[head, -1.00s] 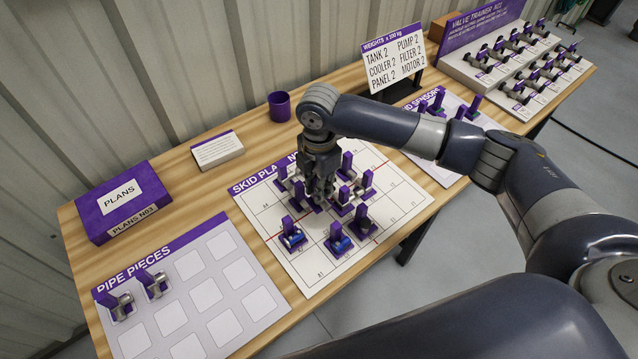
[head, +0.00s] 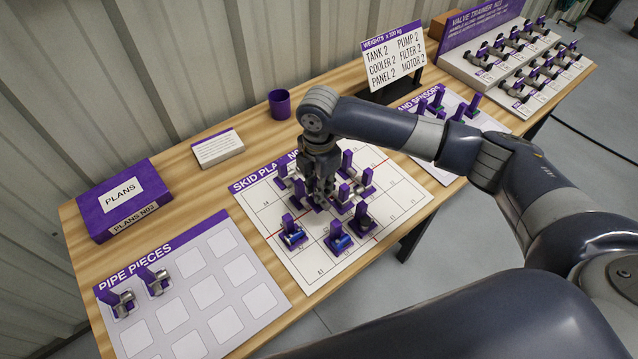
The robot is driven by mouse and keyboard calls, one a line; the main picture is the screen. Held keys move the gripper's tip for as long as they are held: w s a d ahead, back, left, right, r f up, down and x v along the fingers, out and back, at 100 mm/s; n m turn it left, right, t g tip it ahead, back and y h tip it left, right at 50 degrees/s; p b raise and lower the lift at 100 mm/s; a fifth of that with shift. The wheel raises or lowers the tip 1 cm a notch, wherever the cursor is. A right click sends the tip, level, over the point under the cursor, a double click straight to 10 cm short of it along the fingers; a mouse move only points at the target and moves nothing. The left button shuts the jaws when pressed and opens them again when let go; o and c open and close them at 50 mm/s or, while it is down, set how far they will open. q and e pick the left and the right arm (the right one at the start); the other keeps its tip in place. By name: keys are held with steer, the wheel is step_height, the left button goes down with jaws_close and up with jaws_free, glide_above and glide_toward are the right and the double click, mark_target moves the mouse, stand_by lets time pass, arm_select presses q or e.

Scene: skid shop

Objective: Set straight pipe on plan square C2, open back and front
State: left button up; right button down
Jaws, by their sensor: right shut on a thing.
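The skid plan board (head: 308,276) lies in the middle of the table, with a grid of labelled squares and several purple-handled pieces on it. My right gripper (head: 319,200) points down over the middle of the grid, among these pieces. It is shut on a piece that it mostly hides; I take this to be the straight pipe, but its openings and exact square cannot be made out. Two pieces with blue parts, one at the left (head: 292,232) and one at the front (head: 339,238), stand near it. My left gripper is not in view.
The pipe pieces board (head: 247,333) at the front left holds two pieces (head: 122,303) and several empty places. A purple plans box (head: 120,199), a white card block (head: 217,148), a purple cup (head: 279,104), a weights sign (head: 394,58) and a valve trainer (head: 470,75) stand behind.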

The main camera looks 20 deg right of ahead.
steer(key=shift+f+b, duration=0.9)
steer(key=shift+f, duration=1.5)
steer(key=shift+f+b, duration=0.6)
steer(key=shift+f, duration=1.2)
steer(key=shift+p, duration=0.4)
steer(key=shift+f+b, duration=0.35)
steer(key=shift+f, duration=0.3)
steer(key=c, duration=1.4)
jaws_free()
